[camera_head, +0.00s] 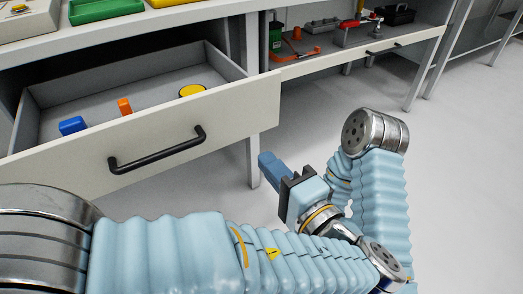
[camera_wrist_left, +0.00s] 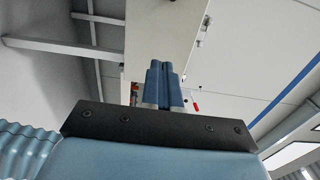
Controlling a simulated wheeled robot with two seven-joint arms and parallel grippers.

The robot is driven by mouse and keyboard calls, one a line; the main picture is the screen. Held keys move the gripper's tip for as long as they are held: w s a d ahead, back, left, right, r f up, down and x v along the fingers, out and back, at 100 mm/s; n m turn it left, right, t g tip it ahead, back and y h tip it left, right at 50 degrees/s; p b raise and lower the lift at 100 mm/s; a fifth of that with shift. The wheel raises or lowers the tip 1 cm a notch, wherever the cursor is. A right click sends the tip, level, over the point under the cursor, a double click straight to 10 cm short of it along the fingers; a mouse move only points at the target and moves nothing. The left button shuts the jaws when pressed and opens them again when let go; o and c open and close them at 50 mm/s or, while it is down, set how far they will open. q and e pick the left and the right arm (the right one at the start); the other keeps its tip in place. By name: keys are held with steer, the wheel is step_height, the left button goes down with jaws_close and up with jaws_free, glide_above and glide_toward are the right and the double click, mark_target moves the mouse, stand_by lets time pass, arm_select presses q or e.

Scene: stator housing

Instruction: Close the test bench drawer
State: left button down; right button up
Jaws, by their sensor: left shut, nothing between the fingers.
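The test bench drawer (camera_head: 217,131) stands pulled open at the left of the head view, with a black bar handle (camera_head: 157,151) on its pale front. Inside lie a blue block (camera_head: 72,125), an orange piece (camera_head: 125,106) and a yellow round piece (camera_head: 192,90). My left gripper (camera_head: 268,166) is shut and empty. It is right of the drawer front, near the bench leg, and looks apart from the drawer. The left wrist view shows its two blue fingers (camera_wrist_left: 164,84) together, with a pale panel behind them. My right gripper is not in view.
The bench top (camera_head: 140,32) holds green and yellow trays (camera_head: 95,10) above the drawer. To the right, an open shelf or drawer (camera_head: 350,58) holds several tools and has its own handle. A bench leg (camera_head: 253,165) stands beside my left gripper. The grey floor (camera_head: 460,190) at right is clear.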

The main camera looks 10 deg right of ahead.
mark_target(230, 120)
arm_select(q)
steer(key=x, duration=1.2)
steer(key=shift+f, duration=0.1)
steer(key=shift+w, duration=0.1)
steer(key=shift+w+a, duration=0.25)
steer(key=shift+w, duration=0.3)
steer(key=b+x, duration=0.1)
steer(key=x, duration=0.3)
steer(key=b+x, duration=0.2)
steer(key=x, duration=0.3)
steer(key=b+x, duration=0.1)
steer(key=x, duration=0.4)
steer(key=shift+a+f, duration=0.1)
steer(key=shift+f, duration=0.15)
steer(key=b+x, duration=0.1)
steer(key=x, duration=1)
steer(key=shift+w+r+b, duration=0.1)
steer(key=shift+r+b, duration=0.05)
steer(key=shift+b, duration=0.15)
